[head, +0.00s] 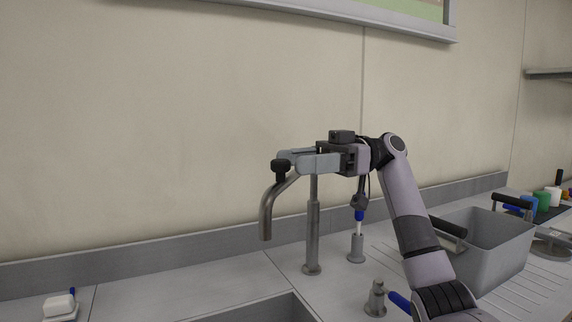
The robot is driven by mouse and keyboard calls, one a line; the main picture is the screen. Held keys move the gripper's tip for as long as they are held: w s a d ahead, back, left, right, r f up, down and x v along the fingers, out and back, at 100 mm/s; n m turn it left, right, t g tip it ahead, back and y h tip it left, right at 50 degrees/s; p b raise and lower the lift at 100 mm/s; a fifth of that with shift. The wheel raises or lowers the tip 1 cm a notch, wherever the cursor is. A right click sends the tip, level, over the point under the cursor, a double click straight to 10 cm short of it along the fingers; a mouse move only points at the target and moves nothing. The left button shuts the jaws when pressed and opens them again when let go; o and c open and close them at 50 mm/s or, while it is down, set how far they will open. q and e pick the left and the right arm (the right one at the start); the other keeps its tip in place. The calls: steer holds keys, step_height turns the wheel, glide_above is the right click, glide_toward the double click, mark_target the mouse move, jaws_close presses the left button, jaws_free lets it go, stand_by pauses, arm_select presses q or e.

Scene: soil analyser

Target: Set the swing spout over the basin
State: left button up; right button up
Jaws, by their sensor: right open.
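The metal swing spout (266,212) stands on an upright post (312,240) behind the basin and bends down at its left end. A black knob (281,168) sits near the bend. The basin (262,310) shows only in part at the bottom edge. In the picture the spout's mouth hangs above and left of the basin, against the counter's back part; whether it lies over the basin I cannot tell. My right gripper (293,159) is open, its fingers reaching left at the spout's top beside the knob. Contact is unclear. My left gripper is out of view.
A blue-and-white brush-like tool stands in a metal holder (356,248) right of the post. A small valve (375,300) has a blue lever (400,301). A grey bin (490,243) with black handles stands right. White soap (59,305) lies at left. The left counter is mostly clear.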

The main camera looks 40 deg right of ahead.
steer(key=v, duration=0.3)
steer(key=shift+s+d, duration=0.15)
steer(key=shift+d, duration=0.25)
stand_by(0.3)
